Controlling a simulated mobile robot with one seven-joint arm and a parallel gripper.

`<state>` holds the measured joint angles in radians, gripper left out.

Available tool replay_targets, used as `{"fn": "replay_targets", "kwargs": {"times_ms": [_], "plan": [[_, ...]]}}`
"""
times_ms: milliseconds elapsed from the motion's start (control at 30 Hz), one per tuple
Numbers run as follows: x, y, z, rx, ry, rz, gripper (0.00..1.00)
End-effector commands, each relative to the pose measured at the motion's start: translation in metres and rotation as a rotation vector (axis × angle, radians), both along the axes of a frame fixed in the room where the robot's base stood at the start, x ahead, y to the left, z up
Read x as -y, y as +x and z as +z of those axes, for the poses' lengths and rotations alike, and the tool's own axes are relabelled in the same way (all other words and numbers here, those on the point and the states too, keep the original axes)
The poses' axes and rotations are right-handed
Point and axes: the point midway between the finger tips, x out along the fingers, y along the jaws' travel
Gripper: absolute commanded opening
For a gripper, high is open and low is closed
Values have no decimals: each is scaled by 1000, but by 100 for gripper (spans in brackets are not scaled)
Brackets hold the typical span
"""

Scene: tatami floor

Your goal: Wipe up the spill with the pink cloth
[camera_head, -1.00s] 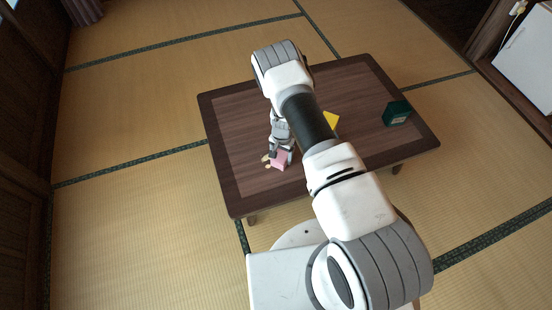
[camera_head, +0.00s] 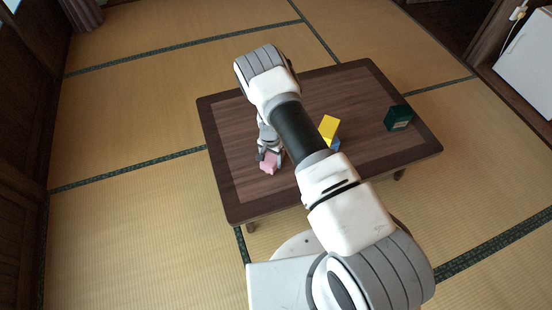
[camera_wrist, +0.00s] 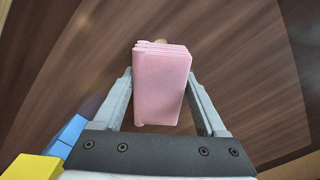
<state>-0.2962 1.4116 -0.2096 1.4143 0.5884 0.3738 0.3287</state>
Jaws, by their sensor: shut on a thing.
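The pink cloth (camera_head: 268,167) is a folded pad at the left front part of the dark wooden table. My gripper (camera_head: 269,155) points down and is shut on it. In the wrist view the cloth (camera_wrist: 161,85) sits between the two fingers of my gripper (camera_wrist: 160,78). The rest of the spill, if any is left, is hidden under the cloth. I cannot see the spill in the head view.
The table (camera_head: 232,195) stands on tatami. A yellow block (camera_head: 329,126) and a blue block (camera_head: 335,145) are near its middle, partly behind my arm. A dark green box (camera_head: 398,118) is at the right. The table's left end is clear.

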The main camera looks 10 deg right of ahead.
Motion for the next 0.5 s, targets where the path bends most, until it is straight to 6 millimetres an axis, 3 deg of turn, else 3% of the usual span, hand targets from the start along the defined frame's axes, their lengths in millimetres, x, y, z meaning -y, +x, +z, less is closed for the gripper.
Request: {"fn": "replay_targets", "kwargs": {"times_ms": [500], "plan": [[-36, -10, -1, -5, 3, 2, 30]]}}
